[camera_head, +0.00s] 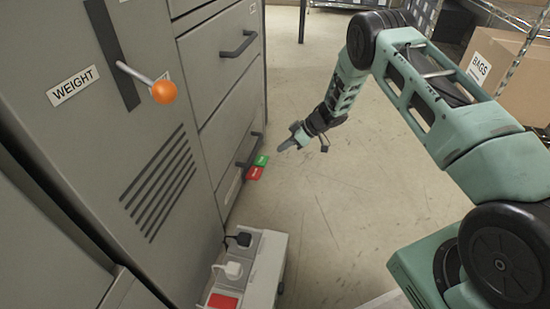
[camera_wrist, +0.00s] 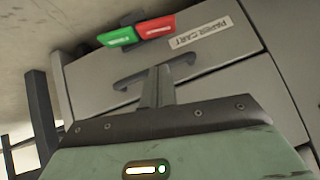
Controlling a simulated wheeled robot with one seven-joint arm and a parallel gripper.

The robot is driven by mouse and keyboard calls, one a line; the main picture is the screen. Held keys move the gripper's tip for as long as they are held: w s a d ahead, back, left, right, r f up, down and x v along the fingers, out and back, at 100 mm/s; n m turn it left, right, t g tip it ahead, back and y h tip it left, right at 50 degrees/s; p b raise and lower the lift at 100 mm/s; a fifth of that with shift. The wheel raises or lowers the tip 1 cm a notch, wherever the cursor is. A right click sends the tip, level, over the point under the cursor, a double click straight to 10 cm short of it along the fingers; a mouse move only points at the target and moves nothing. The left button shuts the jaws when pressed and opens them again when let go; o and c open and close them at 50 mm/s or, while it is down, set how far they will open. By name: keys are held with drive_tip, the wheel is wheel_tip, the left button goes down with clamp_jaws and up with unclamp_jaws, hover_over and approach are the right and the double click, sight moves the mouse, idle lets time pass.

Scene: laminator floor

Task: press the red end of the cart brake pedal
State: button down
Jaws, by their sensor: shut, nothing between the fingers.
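The brake pedal sits low at the foot of the grey cabinet, with a red end (camera_head: 254,173) nearer the camera and a green end (camera_head: 262,160) beyond it. The wrist view shows the red end (camera_wrist: 156,27) and, to its left, the green end (camera_wrist: 117,38). My gripper (camera_head: 280,148) is shut and empty, to the right of the pedal in the head view and apart from it. In the wrist view my fingers (camera_wrist: 157,72) point up the picture towards the pedal, overlapping a dark handle. Both pedal ends are unobstructed.
A PAPER CART label (camera_wrist: 202,38) is beside the pedal. A dark drawer handle (camera_wrist: 130,80) juts from the cabinet front. An orange-knobbed lever (camera_head: 163,92) and a grey power strip (camera_head: 268,262) are nearer the camera. A cardboard box (camera_head: 505,70) stands at right. Open floor lies right of the pedal.

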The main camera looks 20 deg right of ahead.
drive_tip(key=b, duration=0.5)
hover_over(260, 175)
drive_tip(key=d, duration=0.3)
wheel_tip(260, 175, down, 7)
drive_tip(key=shift+w+a+f+b, duration=0.1)
drive_tip(key=shift+a+f+b, duration=0.05)
drive_tip(key=shift+f+b, duration=0.65)
drive_tip(key=shift+w+a+f+b, duration=0.1)
drive_tip(key=shift+f+b, duration=0.6)
drive_tip(key=shift+f, duration=0.2)
drive_tip(key=shift+r, duration=0.1)
drive_tip(key=shift+s+a+t+h+p, duration=0.2)
drive_tip(key=shift+t+h+p, duration=0.15)
drive_tip(key=shift+p, duration=0.6)
drive_tip(key=shift+s+f+n+t+p, duration=0.25)
drive_tip(key=shift+f+n+t+p, duration=0.1)
drive_tip(key=shift+n+p, duration=0.05)
drive_tip(key=shift+s+a+f+p, duration=0.15)
drive_tip(key=shift+s+a+p, duration=0.05)
drive_tip(key=shift+p, duration=0.35)
drive_tip(key=shift+s+a+f, duration=0.1)
drive_tip(key=shift+f, duration=0.45)
